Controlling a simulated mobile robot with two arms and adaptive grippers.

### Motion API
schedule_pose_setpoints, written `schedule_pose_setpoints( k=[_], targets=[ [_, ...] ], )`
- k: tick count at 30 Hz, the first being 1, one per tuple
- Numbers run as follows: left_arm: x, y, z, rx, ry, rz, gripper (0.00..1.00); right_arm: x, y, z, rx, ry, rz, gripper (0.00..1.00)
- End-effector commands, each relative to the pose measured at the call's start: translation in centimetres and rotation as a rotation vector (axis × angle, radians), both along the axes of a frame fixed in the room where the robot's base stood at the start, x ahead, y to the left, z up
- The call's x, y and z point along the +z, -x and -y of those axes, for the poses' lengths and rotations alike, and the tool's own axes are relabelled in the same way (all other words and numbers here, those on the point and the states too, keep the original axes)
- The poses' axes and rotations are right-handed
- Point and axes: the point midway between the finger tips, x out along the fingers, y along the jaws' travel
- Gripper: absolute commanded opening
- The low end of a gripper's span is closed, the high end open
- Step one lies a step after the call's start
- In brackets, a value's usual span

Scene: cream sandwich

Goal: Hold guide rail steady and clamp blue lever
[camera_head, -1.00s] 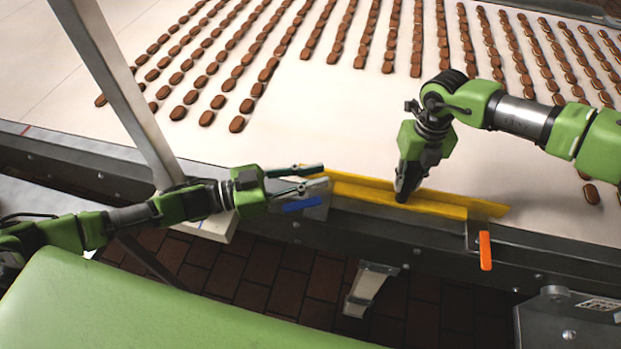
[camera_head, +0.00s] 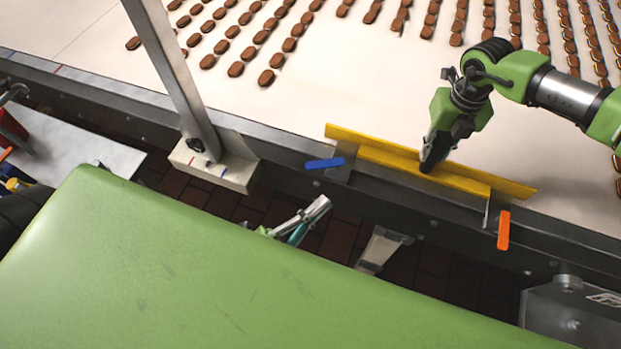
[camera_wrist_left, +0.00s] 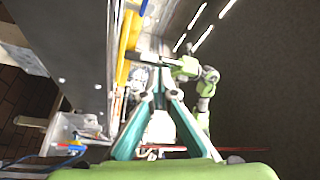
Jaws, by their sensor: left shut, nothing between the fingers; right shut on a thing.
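The yellow guide rail (camera_head: 455,178) lies along the near edge of the conveyor in the head view. The blue lever (camera_head: 322,163) is at its left end and points left. The orange lever (camera_head: 503,230) hangs down at its right end. My right gripper (camera_head: 430,166) points down and is shut on the rail near its middle. My left gripper (camera_head: 318,208) is below the conveyor edge, shut and empty, apart from the blue lever. Its arm is mostly hidden behind my green body. The left wrist view shows its teal fingers (camera_wrist_left: 158,75) closed together.
Rows of brown biscuits (camera_head: 265,78) lie on the white belt (camera_head: 300,110), clear of the rail. A slanted metal post (camera_head: 172,75) stands at the left on a pale block (camera_head: 232,172). A metal bracket (camera_head: 380,250) juts out below the conveyor edge.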

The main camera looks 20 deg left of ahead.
Motion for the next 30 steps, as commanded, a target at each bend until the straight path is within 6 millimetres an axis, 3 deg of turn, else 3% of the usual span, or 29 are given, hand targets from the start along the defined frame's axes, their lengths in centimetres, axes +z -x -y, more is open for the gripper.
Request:
schedule_pose_setpoints(
  k=[6, 13, 17, 30],
  targets=[
    [-2.7, 4.3, -3.7, 0.184, -0.296, 0.006, 0.0, -0.1, 0.1, 0.0, 0.001, 0.0, -0.003, 0.0],
    [-3.5, 5.6, -5.1, 0.238, -0.424, 0.006, 0.0, -0.1, 0.1, 0.0, 0.001, 0.0, -0.003, 0.0],
    [-3.5, 4.1, -4.7, 0.239, -0.429, 0.01, 0.0, -0.1, 0.1, 0.0, 0.001, 0.0, -0.003, 0.0],
    [-3.5, -4.6, -3.0, 0.236, -0.43, 0.009, 0.0, 0.0, 0.1, 0.0, 0.0, 0.001, -0.002, 0.0]
  ],
)
